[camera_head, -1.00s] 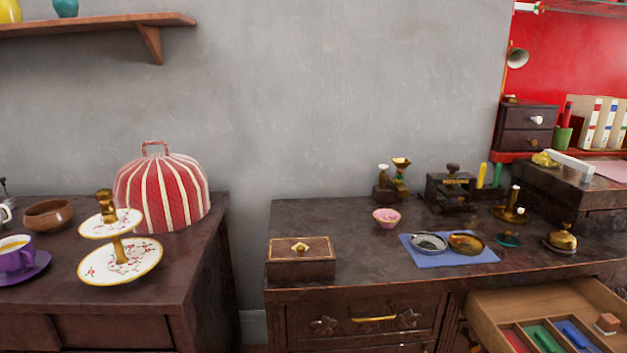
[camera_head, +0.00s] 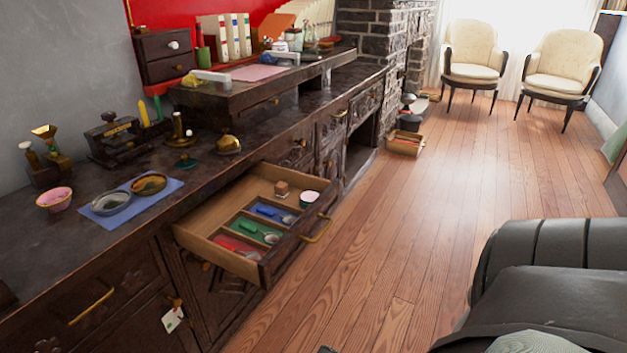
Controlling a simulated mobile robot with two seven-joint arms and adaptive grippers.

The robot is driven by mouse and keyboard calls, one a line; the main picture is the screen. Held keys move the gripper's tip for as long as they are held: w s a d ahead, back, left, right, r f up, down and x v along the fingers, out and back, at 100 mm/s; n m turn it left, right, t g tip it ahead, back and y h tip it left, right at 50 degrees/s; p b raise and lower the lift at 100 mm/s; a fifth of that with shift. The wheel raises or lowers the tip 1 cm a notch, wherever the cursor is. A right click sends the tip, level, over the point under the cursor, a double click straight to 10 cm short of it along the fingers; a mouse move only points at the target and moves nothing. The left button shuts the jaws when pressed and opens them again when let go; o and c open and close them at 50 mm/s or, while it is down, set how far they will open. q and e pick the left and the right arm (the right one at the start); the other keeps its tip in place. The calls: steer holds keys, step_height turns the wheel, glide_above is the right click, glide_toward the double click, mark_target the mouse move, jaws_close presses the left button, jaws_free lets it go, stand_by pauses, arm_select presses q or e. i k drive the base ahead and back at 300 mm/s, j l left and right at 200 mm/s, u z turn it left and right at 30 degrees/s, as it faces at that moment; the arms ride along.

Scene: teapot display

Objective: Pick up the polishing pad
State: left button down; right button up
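The open drawer (camera_head: 201,243) juts out from the dark cabinet, with wooden dividers inside. In it are a small wooden-looking block (camera_head: 281,188) and a round, pale-topped item (camera_head: 308,199) near the right front corner. Either could be the polishing pad; I cannot tell which at this size. Compartments towards the near end hold a blue item (camera_head: 272,212), a green item (camera_head: 257,231) and a red item (camera_head: 236,246).
Dishes on a blue cloth (camera_head: 168,188), a pink bowl (camera_head: 54,199) and brass pieces stand on the cabinet top. The wooden floor (camera_head: 385,243) before the drawer is clear. A large dark rounded shape (camera_head: 560,290) fills the lower right. Two armchairs stand at the back.

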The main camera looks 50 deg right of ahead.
mark_target(281, 189)
steer(key=z, duration=1.3)
